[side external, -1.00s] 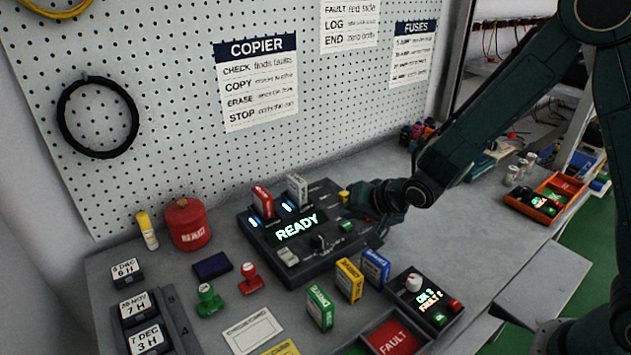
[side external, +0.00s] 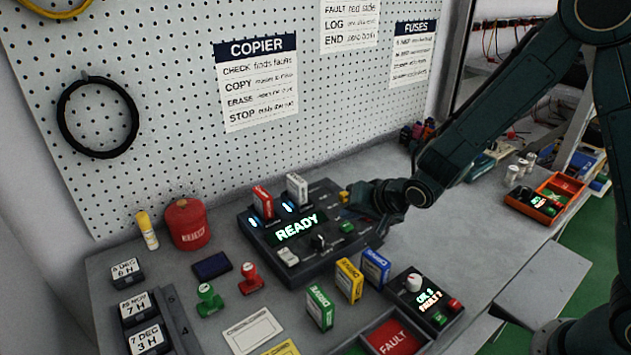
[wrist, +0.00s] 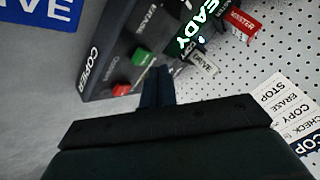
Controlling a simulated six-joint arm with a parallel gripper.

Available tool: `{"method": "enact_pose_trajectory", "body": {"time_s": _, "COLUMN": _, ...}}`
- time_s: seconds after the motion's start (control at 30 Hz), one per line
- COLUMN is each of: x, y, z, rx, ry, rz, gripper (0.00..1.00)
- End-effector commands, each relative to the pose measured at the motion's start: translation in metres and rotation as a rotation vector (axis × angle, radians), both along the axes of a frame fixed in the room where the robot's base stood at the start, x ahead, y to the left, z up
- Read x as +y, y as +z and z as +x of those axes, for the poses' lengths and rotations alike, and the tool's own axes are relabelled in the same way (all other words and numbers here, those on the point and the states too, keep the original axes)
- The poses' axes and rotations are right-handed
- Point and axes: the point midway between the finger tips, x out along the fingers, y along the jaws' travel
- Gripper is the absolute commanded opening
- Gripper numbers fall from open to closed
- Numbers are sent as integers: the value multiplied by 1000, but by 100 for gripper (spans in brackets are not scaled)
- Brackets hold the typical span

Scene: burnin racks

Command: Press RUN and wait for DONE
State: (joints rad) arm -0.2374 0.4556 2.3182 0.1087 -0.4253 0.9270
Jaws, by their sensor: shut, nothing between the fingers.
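The dark copier unit (side external: 272,262) stands on the bench, and its lit display (side external: 297,227) reads READY. A red MASTER drive (side external: 263,202) and a white drive (side external: 297,189) stand upright in its slots. A green button (side external: 346,227) is on its right part. In the wrist view the green button (wrist: 143,57) and a red button (wrist: 121,90) lie close to my fingertips; their labels are too blurred to read. My gripper (wrist: 157,70) is shut and empty at the copier's right end. I cannot tell whether it touches the copier. My gripper (side external: 378,210) partly hides that end.
Green (side external: 320,307), yellow (side external: 349,281) and blue (side external: 375,267) drives stand in front of the copier. A tester (side external: 424,297) with a knob and a red FAULT tray (side external: 393,338) are at front right. Stamps and a red canister (side external: 186,224) are left. The pegboard rises behind.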

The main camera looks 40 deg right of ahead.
Motion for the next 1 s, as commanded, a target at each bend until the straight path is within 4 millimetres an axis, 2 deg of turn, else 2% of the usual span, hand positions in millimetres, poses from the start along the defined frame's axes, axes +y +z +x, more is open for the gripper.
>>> {"method": "enact_pose_trajectory", "body": {"time_s": 0.57, "x": 0, "y": 0, "z": 0, "rx": 0, "ry": 0, "rz": 0, "gripper": 0}}
{"method": "enact_pose_trajectory", "body": {"time_s": 1.0, "x": 0, "y": -9, "z": 0, "rx": 0, "ry": 0, "rz": 0, "gripper": 0}}
